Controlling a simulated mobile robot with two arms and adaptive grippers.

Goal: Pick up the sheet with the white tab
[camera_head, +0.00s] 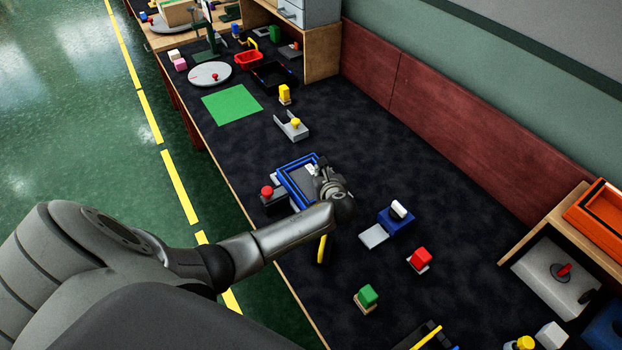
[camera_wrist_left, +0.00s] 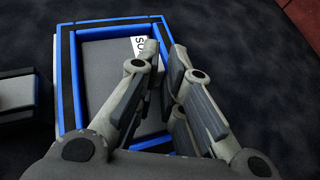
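A blue-rimmed tray (camera_head: 285,180) lies on the dark bench in the head view. It fills much of the left wrist view (camera_wrist_left: 66,80) and holds a flat grey sheet (camera_wrist_left: 100,65). A white tab (camera_wrist_left: 138,46) with dark lettering shows at the sheet's far right; part of the lettering is hidden by a finger. My left gripper (camera_wrist_left: 164,58) is over the tray's right side, pointing down. Its fingers are partly apart, with a gap between the tips and nothing seen held. In the head view the left gripper (camera_head: 330,185) covers the tray's right part. My right gripper does not show.
A red button on a dark box (camera_head: 270,197) stands left of the tray. A blue block with a white switch (camera_head: 396,217), a red button block (camera_head: 420,258) and a green one (camera_head: 367,297) stand to the right. A green mat (camera_head: 232,105) lies farther back. A wall (camera_head: 450,125) bounds the bench.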

